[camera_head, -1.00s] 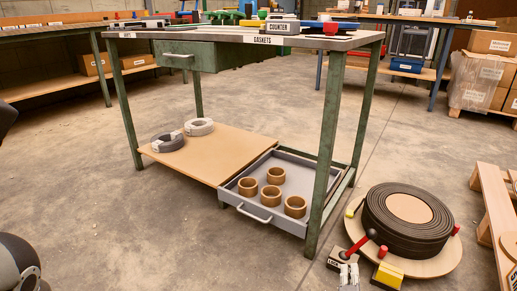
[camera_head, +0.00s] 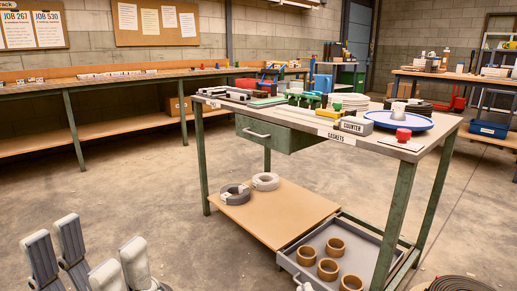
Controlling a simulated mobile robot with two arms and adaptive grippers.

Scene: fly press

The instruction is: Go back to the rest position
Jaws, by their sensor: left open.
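My left gripper (camera_head: 92,258) is at the bottom left, in front of bare floor. Its grey fingers point up and stand apart with nothing between them. It is clear of the green-legged workbench (camera_head: 404,207), which stands to its right.
The bench holds a blue round tray (camera_head: 412,121), a COUNTER box (camera_head: 356,126) and other items. Below are a shelf (camera_head: 280,213) with two rings and a pulled-out grey drawer (camera_head: 290,264) with several brown rings. A long side bench (camera_head: 100,79) stands behind. The left floor is open.

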